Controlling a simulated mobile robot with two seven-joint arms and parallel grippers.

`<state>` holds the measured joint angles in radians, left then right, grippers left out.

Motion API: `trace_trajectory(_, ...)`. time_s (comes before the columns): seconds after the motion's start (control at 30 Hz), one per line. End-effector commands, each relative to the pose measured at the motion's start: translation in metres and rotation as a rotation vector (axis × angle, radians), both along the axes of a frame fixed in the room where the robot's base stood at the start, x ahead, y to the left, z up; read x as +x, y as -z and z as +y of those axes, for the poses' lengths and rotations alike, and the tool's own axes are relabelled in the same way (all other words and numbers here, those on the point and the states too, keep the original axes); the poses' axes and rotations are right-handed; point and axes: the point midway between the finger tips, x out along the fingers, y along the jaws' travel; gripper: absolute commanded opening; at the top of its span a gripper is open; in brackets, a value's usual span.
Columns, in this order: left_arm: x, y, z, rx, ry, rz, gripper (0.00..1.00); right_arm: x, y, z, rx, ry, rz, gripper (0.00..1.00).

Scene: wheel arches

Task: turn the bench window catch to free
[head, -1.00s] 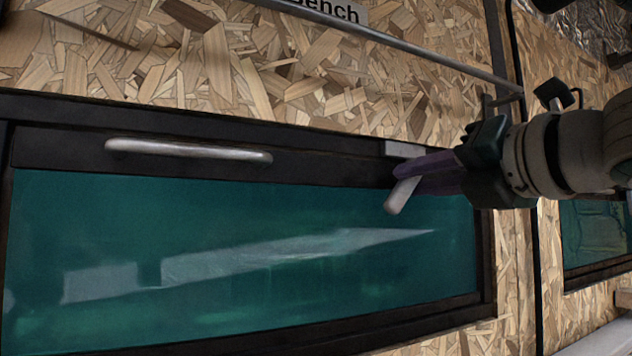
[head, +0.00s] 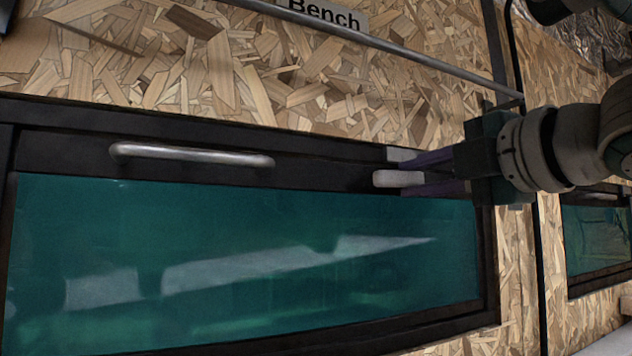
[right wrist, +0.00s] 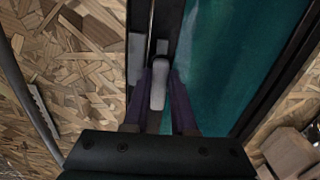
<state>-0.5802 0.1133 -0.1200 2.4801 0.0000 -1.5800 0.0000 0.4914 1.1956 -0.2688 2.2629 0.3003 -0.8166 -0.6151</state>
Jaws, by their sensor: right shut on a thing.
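The bench window catch is a pale, rounded lever (head: 390,179) at the upper right of the dark window frame. It lies level in the head view, along the frame. My right gripper (head: 422,176) comes in from the right, with one purple finger above the lever and one below, shut on it. In the right wrist view the lever (right wrist: 158,90) stands upright between the purple fingers (right wrist: 160,85). A small pale plate (head: 402,154) sits just above the lever on the frame. My left gripper is not in view.
The green window pane (head: 240,260) fills the lower head view. A metal handle bar (head: 190,155) runs along the top frame to the left. A long rail (head: 420,60) and a "Bench" sign (head: 325,14) are on the chipboard wall above. Another window (head: 598,240) is at right.

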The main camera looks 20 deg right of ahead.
Motion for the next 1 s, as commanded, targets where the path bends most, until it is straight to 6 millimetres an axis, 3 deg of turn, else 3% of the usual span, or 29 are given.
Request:
trace_trajectory(0.7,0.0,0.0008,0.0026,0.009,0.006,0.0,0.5,0.0012,0.0024,-0.0009,0.075,0.002,0.014,0.0)
trace_trajectory(0.73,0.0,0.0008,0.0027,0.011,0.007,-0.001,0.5,0.0012,0.0024,-0.0009,0.075,0.002,0.014,0.28)
trace_trajectory(1.0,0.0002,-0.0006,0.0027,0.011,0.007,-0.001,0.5,0.0021,0.0011,-0.0017,0.074,0.001,0.012,0.55)
